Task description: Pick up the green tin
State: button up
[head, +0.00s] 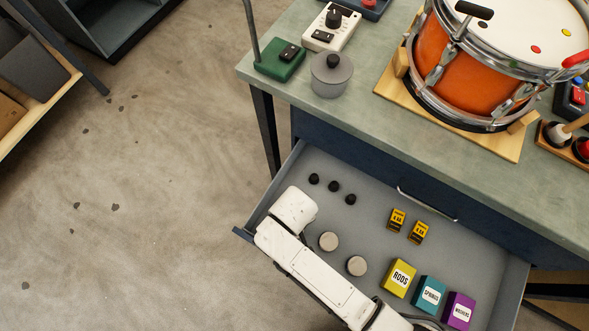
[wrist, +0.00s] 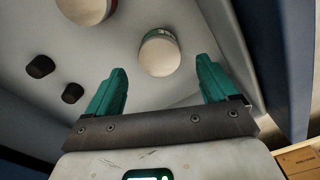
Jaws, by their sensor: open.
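The green tin (wrist: 160,53) stands in the open drawer, with a pale lid and a thin green and white side showing in the wrist view. In the head view it appears to be the left one (head: 329,241) of two pale round lids; its coloured side is hidden there. My gripper (wrist: 161,72) has teal fingers, spread wide and empty. The tin lies ahead of the gap between the fingertips, apart from both. In the head view my white wrist hides the fingers.
A red-sided tin (wrist: 86,8) stands beyond the green one. Black knobs (head: 334,186) lie to the side. Yellow (head: 398,278), teal (head: 429,294) and purple (head: 458,311) boxes fill the drawer's right. The drawer wall (wrist: 238,60) is close to the right finger. The bench (head: 350,120) overhangs behind.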

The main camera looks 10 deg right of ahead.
jog(key=shift+s+f+b, duration=0.15)
jog(key=shift+f+b, duration=0.45)
jog(key=shift+f, duration=2.1)
jog(key=shift+c, duration=0.3)
jog(key=c, duration=1.1)
jog(key=shift+r, duration=0.1)
